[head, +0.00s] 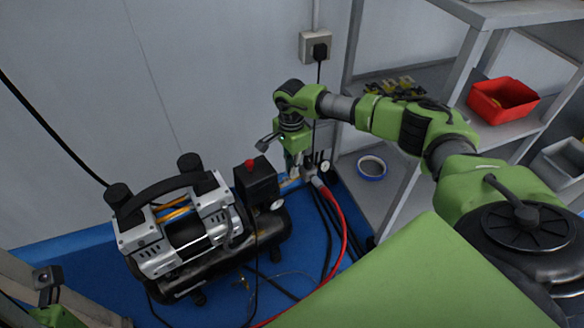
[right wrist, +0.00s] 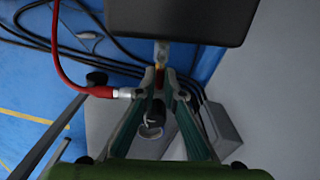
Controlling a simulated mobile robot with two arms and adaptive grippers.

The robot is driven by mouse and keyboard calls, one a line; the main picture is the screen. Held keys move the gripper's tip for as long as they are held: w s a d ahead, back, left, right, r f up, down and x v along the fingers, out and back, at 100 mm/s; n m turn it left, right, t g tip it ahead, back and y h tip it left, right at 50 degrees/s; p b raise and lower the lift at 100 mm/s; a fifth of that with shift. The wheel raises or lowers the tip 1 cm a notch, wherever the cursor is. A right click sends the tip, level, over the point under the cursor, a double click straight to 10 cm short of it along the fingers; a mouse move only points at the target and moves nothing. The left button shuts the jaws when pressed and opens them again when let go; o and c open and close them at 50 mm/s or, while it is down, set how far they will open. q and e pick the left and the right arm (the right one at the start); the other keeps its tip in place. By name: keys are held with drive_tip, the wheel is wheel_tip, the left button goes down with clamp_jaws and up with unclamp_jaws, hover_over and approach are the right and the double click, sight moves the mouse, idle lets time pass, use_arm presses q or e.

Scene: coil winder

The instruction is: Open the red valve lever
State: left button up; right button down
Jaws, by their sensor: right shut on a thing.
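My right gripper (head: 293,165) reaches down beside the compressor's outlet, at its right end. In the right wrist view its two green fingers (right wrist: 161,82) close together at the tips. A small reddish piece, the red valve lever (right wrist: 159,71), shows between the tips, and they are shut on it. Most of the lever is hidden by the fingers; in the head view I cannot make it out. The red hose (head: 338,208) joins a metal fitting beside the fingertips. At the lower left a part of my left arm with its dark end (head: 47,280) shows; its jaws cannot be read.
The compressor (head: 175,235) with a black pressure box (head: 257,182) and red knob stands on the blue floor. A grey shelf (head: 386,195) at right holds a blue-rimmed roll (head: 371,168) and a red bin (head: 502,98). Black cables run along the floor.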

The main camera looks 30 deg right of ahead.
drive_tip(key=c, duration=2.4)
unclamp_jaws()
drive_tip(key=shift+r, duration=0.15)
wheel_tip(320, 180, up, 12)
drive_tip(key=shift+w+f, duration=0.1)
